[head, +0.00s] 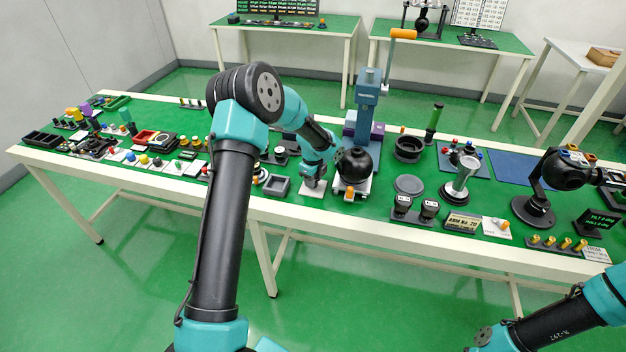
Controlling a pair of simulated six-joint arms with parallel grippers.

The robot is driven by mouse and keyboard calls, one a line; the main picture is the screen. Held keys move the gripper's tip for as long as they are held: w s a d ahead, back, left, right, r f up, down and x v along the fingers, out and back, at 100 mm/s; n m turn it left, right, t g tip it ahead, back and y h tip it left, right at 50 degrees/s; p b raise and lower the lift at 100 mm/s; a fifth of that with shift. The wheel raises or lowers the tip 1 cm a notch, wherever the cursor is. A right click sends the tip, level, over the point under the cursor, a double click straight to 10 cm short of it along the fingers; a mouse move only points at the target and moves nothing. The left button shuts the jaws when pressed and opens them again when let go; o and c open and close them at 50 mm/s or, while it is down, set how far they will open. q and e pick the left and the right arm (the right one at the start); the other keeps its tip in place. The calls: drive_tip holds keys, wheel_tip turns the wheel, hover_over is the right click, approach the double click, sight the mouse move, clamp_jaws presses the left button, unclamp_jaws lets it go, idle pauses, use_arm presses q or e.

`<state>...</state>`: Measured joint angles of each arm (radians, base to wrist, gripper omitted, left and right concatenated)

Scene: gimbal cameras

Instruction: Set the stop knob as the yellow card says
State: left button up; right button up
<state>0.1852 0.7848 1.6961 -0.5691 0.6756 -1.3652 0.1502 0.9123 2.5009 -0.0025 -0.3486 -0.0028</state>
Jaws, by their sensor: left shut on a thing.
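My left gripper (314,183) points down over a small white plate (312,192) near the front edge of the table. It is shut on what seems to be the stop knob on that plate; the fingers hide the knob, so its setting cannot be read. A yellowish card (462,222) with dark print stands at the front right of the table, and its text is too small to read surely. Of my right arm only links show at the lower right; its gripper is out of view.
A black ball (354,165) on a white base stands just right of the left gripper, below a blue press (368,95) with an orange handle. A grey square tray (277,186) lies close on the left. Two black cups (429,208) stand farther right.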

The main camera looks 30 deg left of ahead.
use_arm(q)
drive_tip(key=n, duration=0.4)
drive_tip(key=shift+n, duration=0.4)
drive_tip(key=n, duration=0.5)
drive_tip(key=shift+n, duration=0.3)
drive_tip(key=o, duration=0.9)
wheel_tip(320, 180, up, 18)
drive_tip(key=shift+f, duration=0.25)
idle(0.4)
